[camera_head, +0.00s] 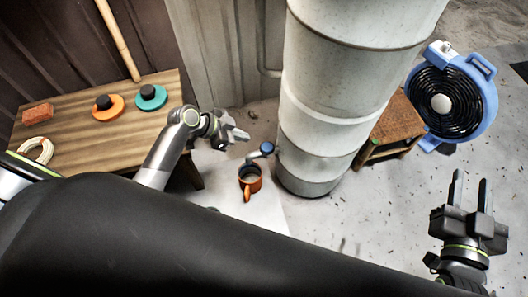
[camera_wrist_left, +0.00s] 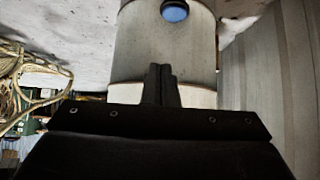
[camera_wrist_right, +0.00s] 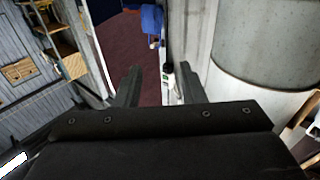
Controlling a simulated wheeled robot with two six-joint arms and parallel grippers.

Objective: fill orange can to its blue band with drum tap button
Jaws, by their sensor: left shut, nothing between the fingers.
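The orange can (camera_head: 249,182) stands on the pale floor at the foot of the tall white drum (camera_head: 330,85), its inside partly visible from above. I cannot make out a blue band or the liquid level. A blue tap button (camera_head: 267,148) sits on the drum's lower side, just above and beside the can; a blue round part (camera_wrist_left: 174,11) also shows on the drum in the left wrist view. My left gripper (camera_head: 240,136) is shut and empty, left of the button and apart from it. My right gripper (camera_head: 471,190) is open and empty at the right.
A blue fan (camera_head: 455,98) stands by a wooden stool (camera_head: 393,128) right of the drum.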

